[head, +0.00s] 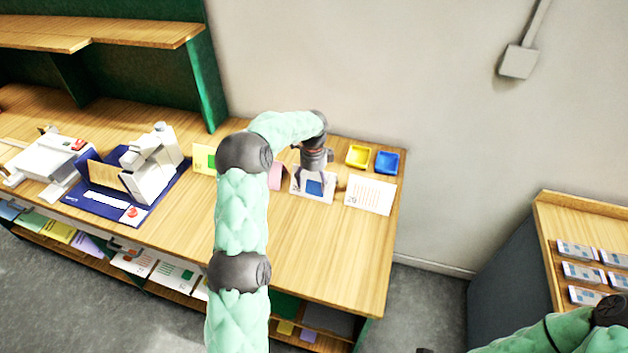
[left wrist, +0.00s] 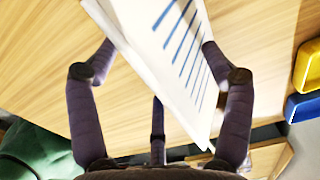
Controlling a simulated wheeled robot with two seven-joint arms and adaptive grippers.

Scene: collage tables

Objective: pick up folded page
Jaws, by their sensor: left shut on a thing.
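My left gripper (head: 314,172) is over the table near its right end, shut on a white folded page. In the left wrist view the page (left wrist: 178,50) has blue lines and stands tilted between the fingers of the left gripper (left wrist: 155,62). In the head view a white sheet with a blue square (head: 314,187) shows at the fingertips, partly hidden by the gripper. I cannot tell how far the page is from the table.
A white sheet with red lines (head: 370,194) lies to the right. A yellow tray (head: 359,156) and a blue tray (head: 387,162) stand behind it. A white device on a blue mat (head: 105,207) stands at left. The table's front right is clear.

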